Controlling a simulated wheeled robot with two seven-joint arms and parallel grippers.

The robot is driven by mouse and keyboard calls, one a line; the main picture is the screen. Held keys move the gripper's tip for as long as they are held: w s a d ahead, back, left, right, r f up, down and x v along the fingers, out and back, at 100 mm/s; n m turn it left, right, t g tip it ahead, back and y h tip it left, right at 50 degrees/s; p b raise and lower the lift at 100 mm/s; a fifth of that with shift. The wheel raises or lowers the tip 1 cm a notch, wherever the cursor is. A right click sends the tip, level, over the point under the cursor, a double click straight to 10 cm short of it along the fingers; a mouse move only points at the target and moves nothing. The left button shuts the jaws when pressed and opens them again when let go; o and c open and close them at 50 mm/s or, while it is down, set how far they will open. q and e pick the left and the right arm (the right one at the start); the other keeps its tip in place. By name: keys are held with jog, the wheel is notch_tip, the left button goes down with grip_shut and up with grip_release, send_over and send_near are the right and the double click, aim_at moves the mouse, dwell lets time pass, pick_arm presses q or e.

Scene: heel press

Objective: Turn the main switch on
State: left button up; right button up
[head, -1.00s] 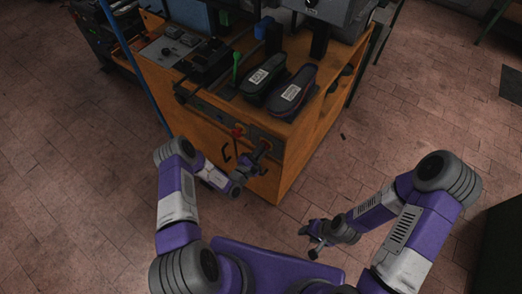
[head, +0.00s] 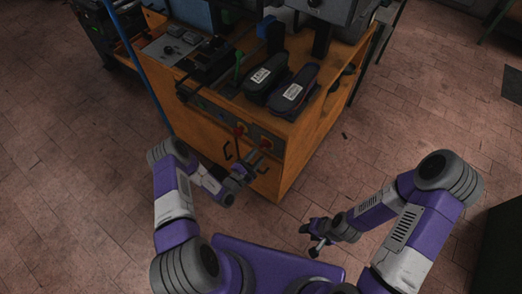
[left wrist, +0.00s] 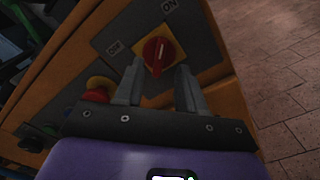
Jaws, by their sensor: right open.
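The main switch, a red rotary knob on a yellow plate (left wrist: 158,52), is on the front panel of the orange cabinet. The ON label (left wrist: 169,6) and OFF label (left wrist: 114,47) are beside it. In the head view the red switch (head: 265,144) shows just beyond the left fingertips. My left gripper (left wrist: 157,78) is open, its fingers apart on either side of the knob's line; I cannot tell whether they touch it. It also shows in the head view (head: 255,161). My right gripper (head: 314,238) is open and empty, away from the cabinet.
A red mushroom button (left wrist: 97,92) sits left of the switch. A black handle (head: 228,151) is below it on the orange cabinet (head: 300,150). Two dark shoes (head: 292,90) rest on top. The floor around the cabinet is clear.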

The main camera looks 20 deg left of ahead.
pick_arm(q)
jog(key=v, duration=0.3)
dwell(0.5)
